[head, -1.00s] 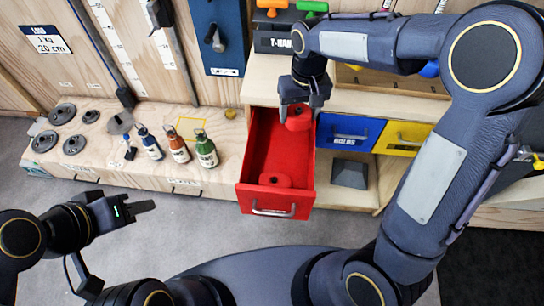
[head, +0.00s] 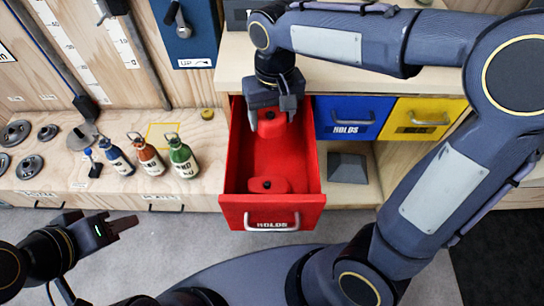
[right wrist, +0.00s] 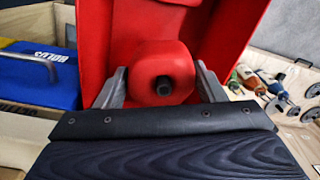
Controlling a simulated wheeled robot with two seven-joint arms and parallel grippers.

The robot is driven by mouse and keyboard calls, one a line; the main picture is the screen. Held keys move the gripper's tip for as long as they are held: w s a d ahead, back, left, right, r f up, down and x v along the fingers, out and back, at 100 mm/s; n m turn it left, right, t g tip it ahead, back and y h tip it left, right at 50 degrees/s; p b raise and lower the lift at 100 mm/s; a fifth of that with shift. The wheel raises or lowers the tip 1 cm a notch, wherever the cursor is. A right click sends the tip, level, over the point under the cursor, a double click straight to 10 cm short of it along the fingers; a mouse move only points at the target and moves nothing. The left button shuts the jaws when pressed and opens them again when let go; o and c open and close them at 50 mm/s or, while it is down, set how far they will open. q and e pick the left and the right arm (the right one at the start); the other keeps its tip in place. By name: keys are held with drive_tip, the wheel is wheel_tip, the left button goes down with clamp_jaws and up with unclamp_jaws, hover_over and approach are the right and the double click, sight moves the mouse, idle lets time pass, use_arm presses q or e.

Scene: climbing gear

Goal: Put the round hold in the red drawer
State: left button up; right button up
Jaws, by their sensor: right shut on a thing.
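The red drawer (head: 307,205) is pulled open below the bench top. My right gripper (head: 272,112) is at the drawer's back end, shut on a red round hold (head: 270,125). In the right wrist view that hold (right wrist: 150,62), with a dark hole in its middle, sits between the two grey fingers, against the red drawer interior (right wrist: 215,25). I cannot tell whether it touches the drawer floor. Another red hold (head: 268,185) lies near the drawer's front. My left gripper (head: 122,225) is empty at lower left, away from the drawer; its jaw opening is unclear.
A closed blue drawer (head: 348,118) and a closed yellow drawer (head: 420,118) are right of the red one. A dark wedge (head: 347,168) sits on the shelf below. Several bottles (head: 183,158) and grey weight discs (head: 28,168) stand on the low bench at left.

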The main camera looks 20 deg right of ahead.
drive_tip(key=b, duration=0.2)
hover_over(272, 162)
wheel_tip(272, 162, down, 10)
drive_tip(key=shift+r, duration=0.15)
drive_tip(key=shift+f+b, duration=1)
drive_tip(key=shift+f, duration=1.65)
drive_tip(key=shift+f, duration=0.15)
drive_tip(key=o, duration=1.1)
